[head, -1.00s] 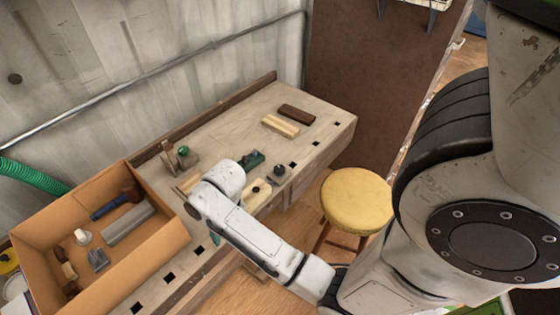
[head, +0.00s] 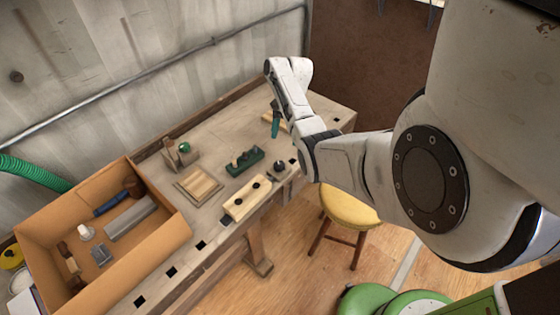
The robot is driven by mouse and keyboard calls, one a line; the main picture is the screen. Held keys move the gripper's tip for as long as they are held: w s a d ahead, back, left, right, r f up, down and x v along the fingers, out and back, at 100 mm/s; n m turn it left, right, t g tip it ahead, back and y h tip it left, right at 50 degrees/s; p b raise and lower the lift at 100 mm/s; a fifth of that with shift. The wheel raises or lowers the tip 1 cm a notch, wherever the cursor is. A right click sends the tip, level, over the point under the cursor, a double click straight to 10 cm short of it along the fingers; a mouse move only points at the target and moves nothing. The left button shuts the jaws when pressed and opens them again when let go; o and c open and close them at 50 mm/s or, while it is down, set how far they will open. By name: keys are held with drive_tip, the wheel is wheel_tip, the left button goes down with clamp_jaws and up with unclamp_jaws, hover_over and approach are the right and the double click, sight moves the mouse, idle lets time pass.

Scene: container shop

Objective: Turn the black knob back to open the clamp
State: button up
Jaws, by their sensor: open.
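A pale wooden block (head: 240,207) with two black knobs lies at the front edge of the workbench. Just behind it, a separate round black knob (head: 279,167) stands near the bench edge. A green tool with dark upright parts (head: 244,163) lies to the left of that knob. I cannot tell for sure which of these is the clamp, or whether it is open. My gripper (head: 275,126) is over the right part of the bench, apart from the knobs, beyond the round one. Its teal fingers are small in view and open, with nothing visible between them.
A cardboard box (head: 168,240) of tools stands on the left of the workbench (head: 228,131). A flat wooden piece (head: 199,186) and a stand with a green ball (head: 183,149) lie mid-bench. A yellow stool (head: 350,209) stands in front on the right.

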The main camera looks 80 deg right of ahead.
sight(279, 164)
drive_tip(key=b+x, duration=0.1)
drive_tip(key=x, duration=0.9)
drive_tip(key=shift+w+f, duration=0.1)
drive_tip(key=c, duration=1.1)
